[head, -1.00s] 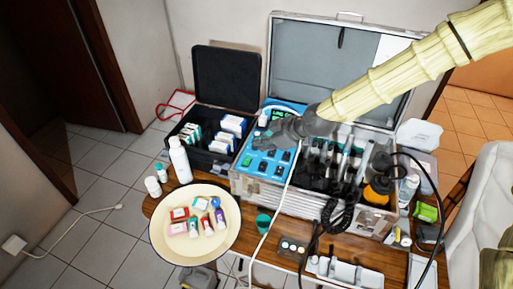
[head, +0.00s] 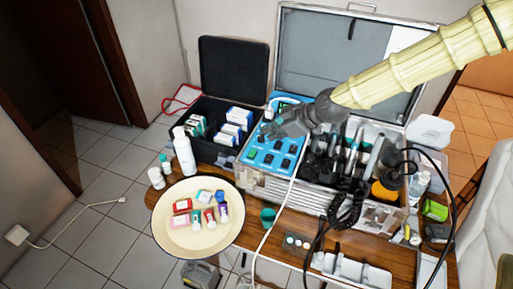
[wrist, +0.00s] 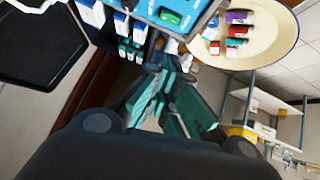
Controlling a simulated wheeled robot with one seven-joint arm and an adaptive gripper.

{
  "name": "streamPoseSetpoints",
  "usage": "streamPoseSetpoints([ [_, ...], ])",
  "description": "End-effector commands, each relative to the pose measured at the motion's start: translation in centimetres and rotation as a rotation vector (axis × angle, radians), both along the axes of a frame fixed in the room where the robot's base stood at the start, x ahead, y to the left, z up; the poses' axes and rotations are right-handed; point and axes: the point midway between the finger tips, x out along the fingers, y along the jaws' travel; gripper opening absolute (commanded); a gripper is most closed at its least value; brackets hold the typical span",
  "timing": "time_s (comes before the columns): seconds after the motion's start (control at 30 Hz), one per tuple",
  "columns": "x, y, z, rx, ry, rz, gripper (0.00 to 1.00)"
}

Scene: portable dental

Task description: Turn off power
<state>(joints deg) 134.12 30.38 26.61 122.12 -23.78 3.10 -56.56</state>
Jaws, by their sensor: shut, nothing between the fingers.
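The blue control panel (head: 258,158) with several dark switches is in the left part of the open silver case (head: 290,195) in the head view. My gripper (head: 268,131) is over the panel's upper part, shut and empty. It hides part of the panel, and I cannot tell whether it touches it. In the wrist view, the gripper fingers (wrist: 172,103) point up the picture, below the blue panel's edge (wrist: 205,20). A green switch (wrist: 169,18) shows on that panel. Which switch is the power one, and its position, are too small to tell.
A cream plate (head: 165,235) with small boxes and tubes, a white bottle (head: 184,155) and an open black case (head: 232,70) stand left of the silver case. A white cable (head: 275,215) hangs across the case front.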

Motion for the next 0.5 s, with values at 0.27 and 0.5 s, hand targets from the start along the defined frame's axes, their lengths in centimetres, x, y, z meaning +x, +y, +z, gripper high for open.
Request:
streamPoseSetpoints([
  [0.27,0.55,-0.26,-0.65,-0.004,-0.002,-0.004,0.0],
  [0.5,0.72,-0.36,-0.42,-0.001,-0.003,-0.003,0.0],
])
